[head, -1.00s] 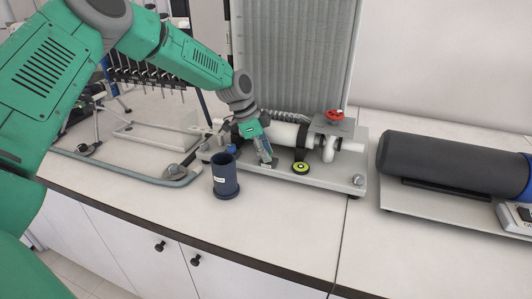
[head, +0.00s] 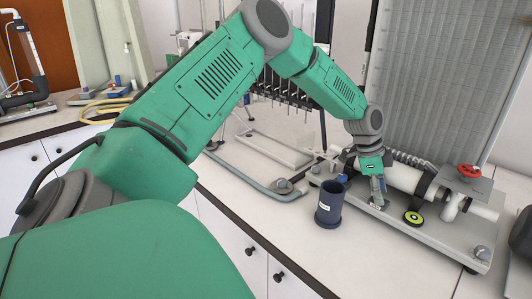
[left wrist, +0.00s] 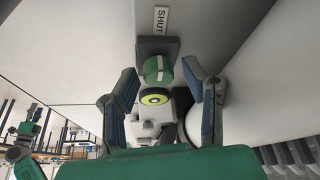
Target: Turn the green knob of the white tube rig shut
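The white tube rig (head: 402,176) stands on a grey base at the right of the head view, with a red handwheel (head: 469,171) on top. My left gripper (head: 378,202) reaches down at the front of its tube. In the left wrist view, the green knob (left wrist: 158,68) with a white stripe sits between the fingers of my left gripper (left wrist: 160,72). The fingers are open, with a visible gap on each side of the knob. A label reading SHUT (left wrist: 161,19) is beyond the knob. In the head view the gripper hides the knob.
A dark blue cup (head: 330,204) stands left of the rig, close to my left gripper. A yellow-ringed black disc (head: 413,218) is just right of the gripper. A grey tube frame (head: 262,187) lies further left. The bench's front edge runs below.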

